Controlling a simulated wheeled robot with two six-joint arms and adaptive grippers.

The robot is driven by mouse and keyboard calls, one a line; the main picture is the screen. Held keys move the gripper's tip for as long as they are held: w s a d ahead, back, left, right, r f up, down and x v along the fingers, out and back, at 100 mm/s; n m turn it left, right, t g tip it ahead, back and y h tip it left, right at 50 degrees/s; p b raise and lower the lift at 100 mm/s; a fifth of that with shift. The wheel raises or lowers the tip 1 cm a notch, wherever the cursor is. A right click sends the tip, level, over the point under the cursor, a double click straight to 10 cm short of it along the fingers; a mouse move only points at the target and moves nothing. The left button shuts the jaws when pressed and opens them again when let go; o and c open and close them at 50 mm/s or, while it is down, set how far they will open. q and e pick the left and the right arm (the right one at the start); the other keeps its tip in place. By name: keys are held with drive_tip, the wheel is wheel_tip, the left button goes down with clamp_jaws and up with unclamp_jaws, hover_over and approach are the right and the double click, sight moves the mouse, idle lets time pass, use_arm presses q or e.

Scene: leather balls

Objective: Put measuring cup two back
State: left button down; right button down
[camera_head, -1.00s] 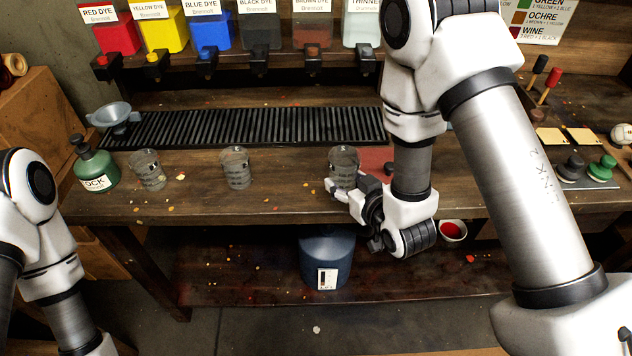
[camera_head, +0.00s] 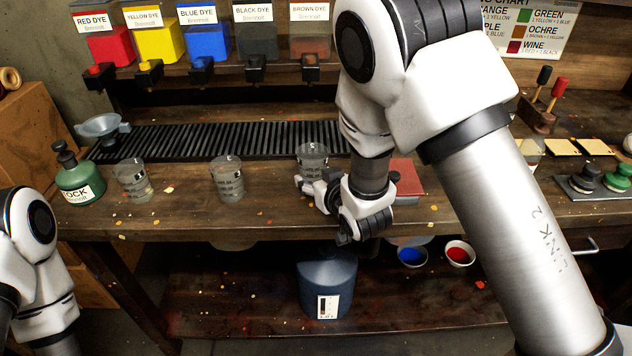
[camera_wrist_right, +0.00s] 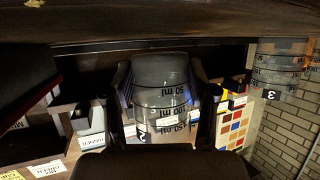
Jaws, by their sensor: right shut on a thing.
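My right gripper (camera_head: 314,184) is shut on a clear measuring cup (camera_head: 312,156) with dark markings, at the bench just in front of the black slatted drip grate. In the right wrist view my fingers (camera_wrist_right: 163,78) flank the cup (camera_wrist_right: 162,100), which shows an inverted "2" and millilitre marks. I cannot tell whether its base touches the bench. Two similar cups stand to its left, a middle one (camera_head: 228,180) and a left one (camera_head: 132,180). A cup marked "3" (camera_wrist_right: 279,68) shows at the right of the wrist view. My left gripper is out of view.
The drip grate (camera_head: 235,139) lies below the dye containers (camera_head: 196,32). A green bottle (camera_head: 80,180) and a grey funnel (camera_head: 103,127) are at the left, a red pad (camera_head: 408,178) just right of my gripper. Bare bench (camera_head: 270,205) lies between the middle and held cups.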

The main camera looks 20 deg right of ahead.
drive_tip(key=shift+w+d+f, duration=0.1)
drive_tip(key=shift+f, duration=0.8)
drive_tip(key=shift+c, duration=1.7)
unclamp_jaws()
drive_tip(key=shift+r, duration=0.3)
drive_tip(key=v, duration=0.9)
drive_tip(key=shift+s+r, duration=0.2)
drive_tip(key=shift+s, duration=0.05)
drive_tip(key=shift+f+p+v, duration=0.2)
drive_tip(key=shift+p+v, duration=1.05)
drive_tip(key=shift+p, duration=5.05)
